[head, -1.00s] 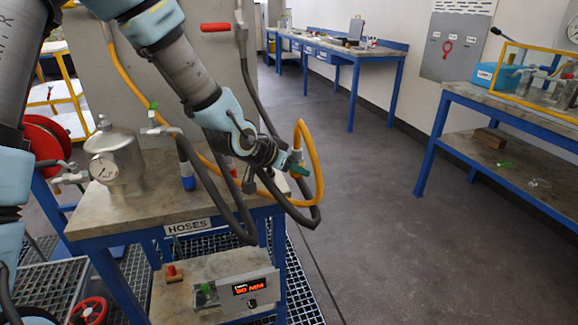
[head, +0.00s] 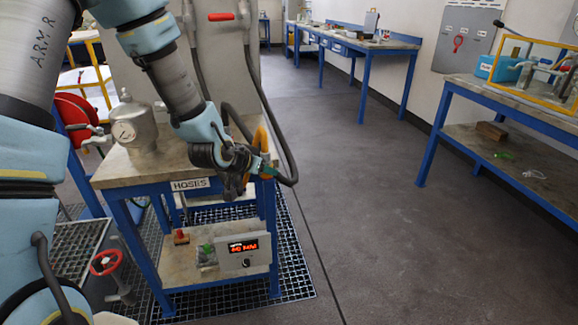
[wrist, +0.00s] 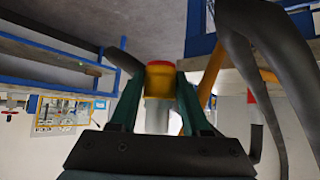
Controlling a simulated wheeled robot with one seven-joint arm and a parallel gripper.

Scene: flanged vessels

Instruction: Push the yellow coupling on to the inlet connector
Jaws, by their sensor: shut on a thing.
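My gripper (head: 266,170) is out past the right front corner of the hoses table, pointing right in the head view. Its green fingers are closed on the yellow coupling (wrist: 159,82), which has a red end band and shows between them in the wrist view. An orange hose (head: 265,142) loops up beside the fingers. In the head view the coupling is hidden or too small to make out. A steel vessel (head: 134,128) with a round gauge stands on the table, with a pipe fitting (head: 97,139) on its left. I cannot tell which part is the inlet connector.
The hoses table (head: 150,168) has a lower shelf with a display box (head: 243,253). Dark hoses (head: 272,125) hang close around my arm. A red handwheel (head: 107,262) stands at the lower left. A blue-framed bench (head: 500,105) is at right, with open floor between.

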